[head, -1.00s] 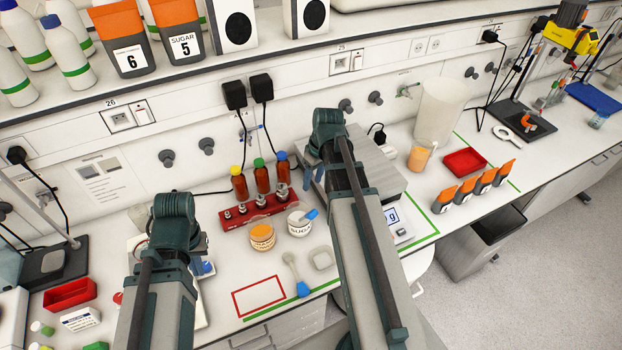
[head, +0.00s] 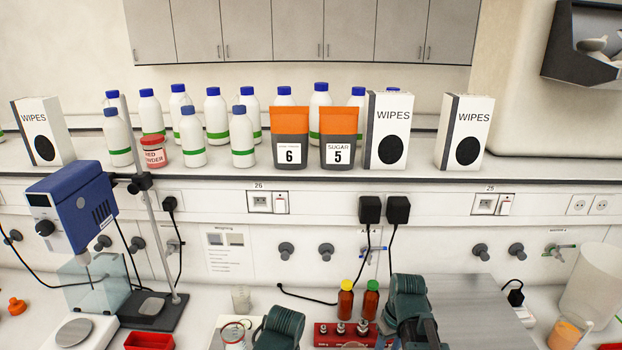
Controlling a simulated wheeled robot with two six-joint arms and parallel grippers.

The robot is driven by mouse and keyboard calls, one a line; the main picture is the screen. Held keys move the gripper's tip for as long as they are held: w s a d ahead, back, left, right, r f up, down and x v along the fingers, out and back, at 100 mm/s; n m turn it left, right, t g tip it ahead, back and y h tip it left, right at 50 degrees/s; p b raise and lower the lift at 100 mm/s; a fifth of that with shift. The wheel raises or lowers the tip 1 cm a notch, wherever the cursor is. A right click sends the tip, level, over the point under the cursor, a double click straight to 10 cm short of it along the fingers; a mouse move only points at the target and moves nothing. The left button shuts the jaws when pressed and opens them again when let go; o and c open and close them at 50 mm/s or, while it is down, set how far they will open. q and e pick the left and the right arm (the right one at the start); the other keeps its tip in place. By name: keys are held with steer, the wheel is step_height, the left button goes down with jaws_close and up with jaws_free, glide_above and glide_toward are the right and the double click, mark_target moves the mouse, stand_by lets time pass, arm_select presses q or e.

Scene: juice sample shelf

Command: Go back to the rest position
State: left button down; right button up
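The task names no object. In the head view the end part of my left arm (head: 280,328) shows at the bottom, left of the red weight rack (head: 335,334). The end part of my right arm (head: 408,308) stands at the rack's right end and covers part of it. The fingers of both grippers are not visible. Two brown bottles stand at the rack, one with a yellow cap (head: 345,303) and one with a green cap (head: 370,303).
A blue stirrer unit (head: 75,215) on a stand is at the left, with a red tray (head: 150,341) below it. A large clear beaker (head: 595,285) and an orange-filled cup (head: 565,333) are at the right. The shelf (head: 320,182) carries bottles, orange-topped pouches and wipes boxes.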

arm_select(q)
step_height(320, 180, down, 13)
steer(key=b, duration=1)
steer(key=shift+r, duration=0.1)
arm_select(e)
steer(key=s+a+f, duration=0.3)
steer(key=a+f, duration=0.1)
steer(key=a, duration=0.1)
steer(key=s+a+f+h, duration=0.1)
steer(key=s+a+f, duration=0.2)
steer(key=a+f, duration=0.1)
steer(key=s+a+f+h, duration=0.1)
steer(key=s+a+f, duration=0.2)
steer(key=a+f, duration=0.1)
steer(key=shift+s+a+f, duration=0.1)
steer(key=shift+a+f, duration=0.1)
steer(key=shift+a, duration=0.25)
steer(key=shift+s+a+f, duration=0.1)
steer(key=shift+a+f, duration=0.05)
steer(key=shift+a, duration=0.25)
steer(key=shift+w, duration=0.1)
